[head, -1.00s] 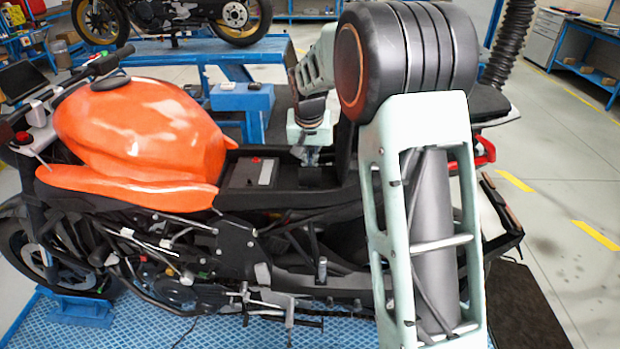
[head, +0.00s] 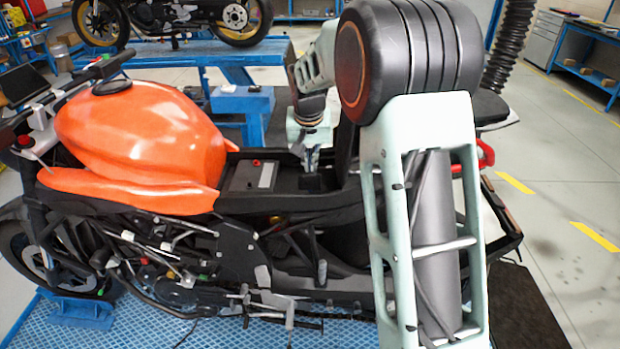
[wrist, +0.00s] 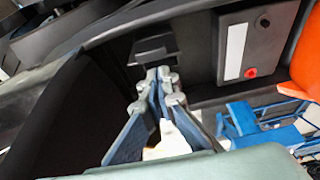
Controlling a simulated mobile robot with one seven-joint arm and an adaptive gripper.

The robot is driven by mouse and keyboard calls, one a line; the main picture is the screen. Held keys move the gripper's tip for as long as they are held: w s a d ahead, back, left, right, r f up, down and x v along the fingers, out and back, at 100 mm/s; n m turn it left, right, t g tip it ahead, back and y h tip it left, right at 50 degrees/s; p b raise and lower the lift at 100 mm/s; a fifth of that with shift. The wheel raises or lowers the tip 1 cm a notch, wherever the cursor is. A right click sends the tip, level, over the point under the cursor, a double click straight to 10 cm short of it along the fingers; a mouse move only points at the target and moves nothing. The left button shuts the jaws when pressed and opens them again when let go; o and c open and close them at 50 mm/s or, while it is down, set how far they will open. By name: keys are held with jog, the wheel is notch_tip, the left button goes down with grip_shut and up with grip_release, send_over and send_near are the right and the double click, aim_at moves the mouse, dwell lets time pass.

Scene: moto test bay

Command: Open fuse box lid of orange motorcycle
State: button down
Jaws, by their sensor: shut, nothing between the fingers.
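The orange motorcycle (head: 150,130) stands with its seat area open behind the tank. A small black box (head: 316,183), which looks like the fuse box, sits in the black tray under my gripper (head: 312,168). In the wrist view the black box (wrist: 154,47) is just beyond the fingertips of my gripper (wrist: 160,76). The fingers are shut and empty, pointing down at the near side of the box. I cannot tell whether they touch its lid. The lid looks closed.
A flat black battery-like unit (head: 250,177) with a red cap and pale label lies beside the box, toward the tank; it also shows in the wrist view (wrist: 243,47). The raised black seat panel (head: 346,155) stands close on the other side. Tray walls surround the fingers.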

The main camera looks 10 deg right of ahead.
jog(key=w+r+p, duration=0.2)
jog(key=r+p, duration=0.1)
jog(key=shift+d+r, duration=0.2)
jog(key=shift+r, duration=0.1)
dwell(0.4)
